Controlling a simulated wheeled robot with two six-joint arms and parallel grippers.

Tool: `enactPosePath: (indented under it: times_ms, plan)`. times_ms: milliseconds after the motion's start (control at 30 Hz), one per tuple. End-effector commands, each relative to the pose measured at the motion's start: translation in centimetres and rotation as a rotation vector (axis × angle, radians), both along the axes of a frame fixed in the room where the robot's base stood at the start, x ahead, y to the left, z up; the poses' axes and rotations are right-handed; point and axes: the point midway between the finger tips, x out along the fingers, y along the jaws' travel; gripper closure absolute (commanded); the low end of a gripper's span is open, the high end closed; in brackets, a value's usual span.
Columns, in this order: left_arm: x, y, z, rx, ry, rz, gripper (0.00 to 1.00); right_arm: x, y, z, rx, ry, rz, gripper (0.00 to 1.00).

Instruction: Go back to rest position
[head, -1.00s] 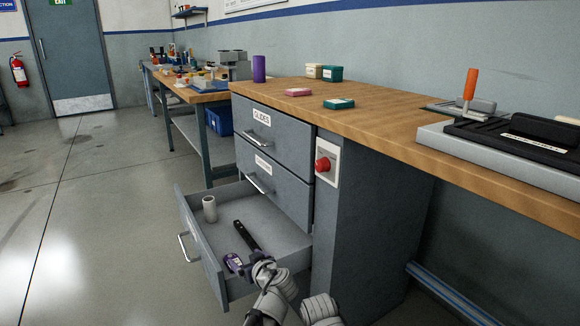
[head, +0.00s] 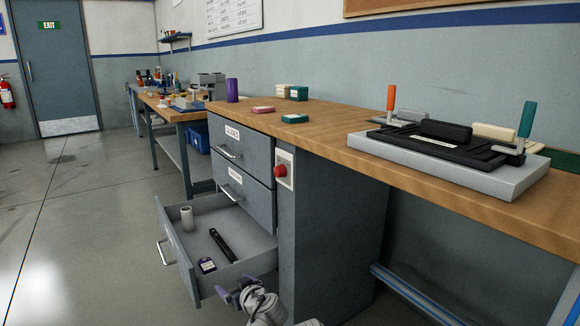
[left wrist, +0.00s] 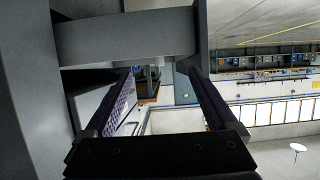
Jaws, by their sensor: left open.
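My left gripper (head: 236,293) is low in the head view, beside the near corner of the open bottom drawer (head: 172,240). It is open, and nothing is held between its fingers in the left wrist view (left wrist: 160,85). A pale cylinder (head: 187,218), a long black object (head: 222,245) and a small dark item with a pale label (head: 207,265) are in the drawer. My right gripper is not in view.
The wooden bench top (head: 330,132) carries a purple cylinder (head: 232,90), small boxes and a grey-and-black fixture (head: 450,150) with upright handles. A red button (head: 280,170) is on the cabinet side. The floor at left is clear.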

Motion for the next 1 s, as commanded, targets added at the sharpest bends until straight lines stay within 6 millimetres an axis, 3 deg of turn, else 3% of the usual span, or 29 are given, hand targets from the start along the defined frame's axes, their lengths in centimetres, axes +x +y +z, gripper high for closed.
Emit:
enactPosePath:
  times_ms: [367, 567, 767, 1000]
  plan:
    - [-3.1, -0.1, -0.4, 0.014, 0.204, -0.009, 0.09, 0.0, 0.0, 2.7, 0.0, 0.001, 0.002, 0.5]
    - [-6.3, -0.8, -0.8, 0.017, 0.406, -0.052, 0.09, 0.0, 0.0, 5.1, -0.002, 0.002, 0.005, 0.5]
    - [-11.4, -2.7, -1.0, 0.007, 0.701, -0.181, 0.09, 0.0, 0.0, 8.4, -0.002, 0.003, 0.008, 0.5]
    - [-19.5, -6.9, 0.1, -0.035, 1.096, -0.51, 0.09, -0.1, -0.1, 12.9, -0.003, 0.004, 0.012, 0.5]
